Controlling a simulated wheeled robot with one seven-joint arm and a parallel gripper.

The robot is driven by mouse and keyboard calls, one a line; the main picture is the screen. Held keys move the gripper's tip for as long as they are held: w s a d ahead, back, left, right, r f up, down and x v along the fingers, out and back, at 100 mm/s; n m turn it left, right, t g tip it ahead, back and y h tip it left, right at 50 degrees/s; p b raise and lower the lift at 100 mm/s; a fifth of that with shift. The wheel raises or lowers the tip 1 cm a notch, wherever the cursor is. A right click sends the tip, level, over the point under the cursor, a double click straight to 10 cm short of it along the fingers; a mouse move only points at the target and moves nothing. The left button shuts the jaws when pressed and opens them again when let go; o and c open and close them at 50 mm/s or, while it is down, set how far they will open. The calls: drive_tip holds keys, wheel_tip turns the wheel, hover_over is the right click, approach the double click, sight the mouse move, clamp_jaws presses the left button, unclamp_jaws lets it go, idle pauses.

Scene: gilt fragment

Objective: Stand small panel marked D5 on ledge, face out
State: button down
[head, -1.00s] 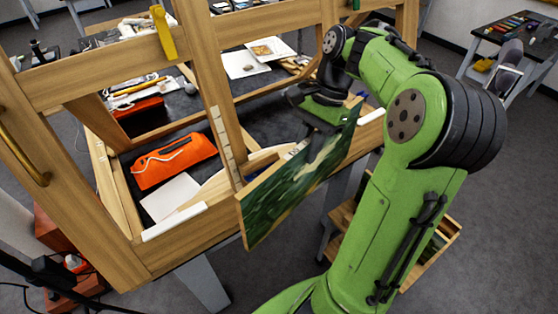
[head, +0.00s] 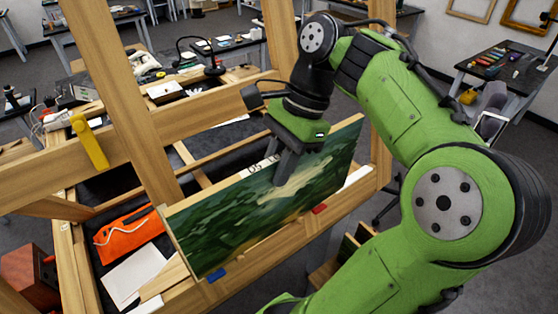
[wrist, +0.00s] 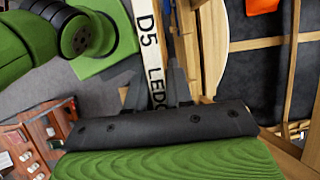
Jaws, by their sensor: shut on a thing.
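The small panel (head: 235,215) is a green landscape painting with a pale path. Its painted face is turned outward toward the head camera, and it leans slightly back. My gripper (head: 285,165) is shut on its upper edge near the middle. In the wrist view my gripper's fingers (wrist: 157,92) straddle the panel's pale edge (wrist: 152,50), lettered "D5 LEDG", with the rest hidden. The wooden ledge (head: 245,272) is the easel's front rail, along the panel's lower edge. I cannot tell whether the panel touches it.
A blue mark (head: 217,275) and a red mark (head: 319,209) sit on the ledge near the panel's lower edge. An orange pouch (head: 128,235) and white sheet (head: 132,275) lie behind at left. Wooden uprights (head: 118,90) and a crossbar with a yellow clamp (head: 88,142) stand close.

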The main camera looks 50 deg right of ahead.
drive_tip(key=shift+w+a+f, duration=0.2)
drive_tip(key=shift+w, duration=0.05)
drive_tip(key=shift+w+d+f, duration=0.35)
drive_tip(key=shift+w+d, duration=0.05)
drive_tip(key=shift+w, duration=0.2)
drive_tip(key=shift+w+d+f, duration=0.35)
drive_tip(key=shift+w, duration=0.2)
drive_tip(key=w+d+f+b, duration=0.1)
drive_tip(key=w+f, duration=0.4)
drive_tip(key=f, duration=0.2)
drive_tip(key=shift+d, duration=0.15)
drive_tip(key=shift+f, duration=0.1)
drive_tip(key=c, duration=0.9)
unclamp_jaws()
drive_tip(key=shift+c, duration=0.2)
